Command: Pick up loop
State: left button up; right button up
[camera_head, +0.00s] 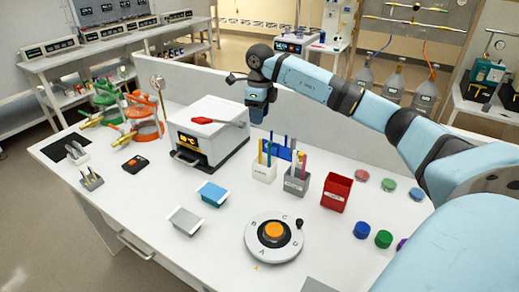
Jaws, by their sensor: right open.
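My right gripper (257,115) hangs down, open and apart from the holders, above and behind the white one in the picture. Nothing shows in it. My left gripper is not in view.
A red bin (336,193) stands right of the grey holder. A white box device (208,135) is at left. A round dial device (274,238), a blue block (212,193) and a grey block (185,221) lie in front. Coloured lids (383,239) lie at right.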

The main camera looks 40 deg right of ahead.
aim_at(261, 140)
jog(key=shift+s+d+f, duration=0.1)
jog(key=shift+d, duration=0.25)
notch_tip(261, 140, down, 7)
jog(key=shift+a+f+p, duration=0.1)
jog(key=shift+p, duration=0.35)
jog(key=shift+f+p, duration=0.65)
jog(key=shift+f, duration=2.25)
grip_shut()
